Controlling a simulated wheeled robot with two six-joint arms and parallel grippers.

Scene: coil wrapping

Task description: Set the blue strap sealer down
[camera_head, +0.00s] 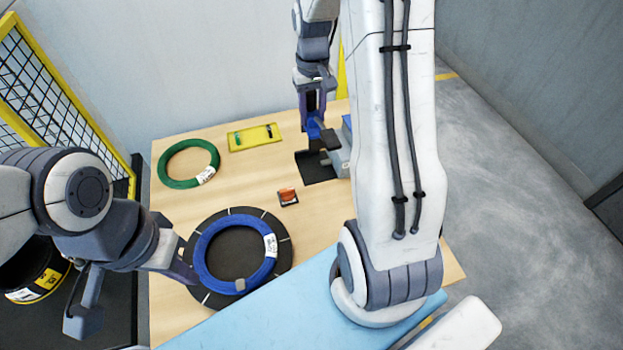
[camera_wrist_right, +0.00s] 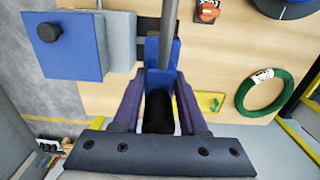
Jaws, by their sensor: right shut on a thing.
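The blue strap sealer (camera_head: 314,128) is in my right gripper (camera_head: 313,112), over or at the dark square pad (camera_head: 314,172) near the table's far edge. I cannot tell whether it touches the pad. In the right wrist view my right gripper (camera_wrist_right: 161,112) is shut on the blue sealer body (camera_wrist_right: 152,52), with a black handle part between the fingers and a grey bar rising from it. My left gripper (camera_head: 180,266) is at the left edge of the black turntable (camera_head: 284,240), beside the blue coil (camera_head: 202,243); its opening is unclear.
A grey and blue box (camera_head: 340,162) stands right beside the pad; its blue top with a black knob shows in the right wrist view (camera_wrist_right: 75,65). A green coil (camera_head: 166,164), yellow tray (camera_head: 240,146) and small orange item (camera_head: 287,196) lie on the wooden table (camera_head: 240,187).

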